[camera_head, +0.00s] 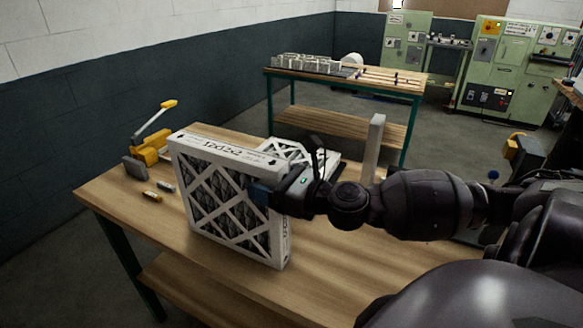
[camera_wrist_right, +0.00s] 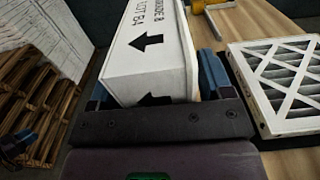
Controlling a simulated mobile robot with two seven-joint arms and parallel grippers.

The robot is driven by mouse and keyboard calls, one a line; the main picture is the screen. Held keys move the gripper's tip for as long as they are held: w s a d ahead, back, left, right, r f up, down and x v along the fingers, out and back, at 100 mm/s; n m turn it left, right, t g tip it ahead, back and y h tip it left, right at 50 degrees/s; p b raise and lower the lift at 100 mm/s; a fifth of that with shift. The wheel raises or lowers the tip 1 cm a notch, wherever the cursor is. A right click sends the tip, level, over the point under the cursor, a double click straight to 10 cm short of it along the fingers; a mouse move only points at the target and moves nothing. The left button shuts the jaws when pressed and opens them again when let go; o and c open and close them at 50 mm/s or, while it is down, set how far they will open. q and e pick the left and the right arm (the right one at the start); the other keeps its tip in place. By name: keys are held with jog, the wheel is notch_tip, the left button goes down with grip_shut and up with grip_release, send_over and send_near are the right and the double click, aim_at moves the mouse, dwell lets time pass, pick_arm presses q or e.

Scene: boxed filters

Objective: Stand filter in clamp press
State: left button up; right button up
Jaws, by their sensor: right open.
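A white-framed filter (camera_head: 228,195) with dark pleats and a diagonal lattice stands upright on the wooden table (camera_head: 335,270). Its printed white edge (camera_wrist_right: 150,50) also shows in the right wrist view. My right gripper (camera_head: 262,190) is at the filter's right side. Its blue fingers (camera_wrist_right: 158,78) are open, one on each side of the filter's edge; whether they touch it I cannot tell. The yellow clamp press (camera_head: 152,150), with a raised lever and a grey pad, stands at the table's far left, behind and left of the filter.
A second filter (camera_wrist_right: 280,82) lies flat behind the standing one. Small cylinders, one yellowish (camera_head: 152,197) and one grey (camera_head: 166,186), lie near the clamp. A grey post (camera_head: 374,148) rises at the right. The table's front is clear.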

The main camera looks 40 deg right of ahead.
jog(key=v, duration=1.1)
jog(key=shift+s, duration=0.25)
jog(key=shift+o, duration=0.4)
jog(key=shift+s+d, duration=0.15)
jog(key=shift+s, duration=0.05)
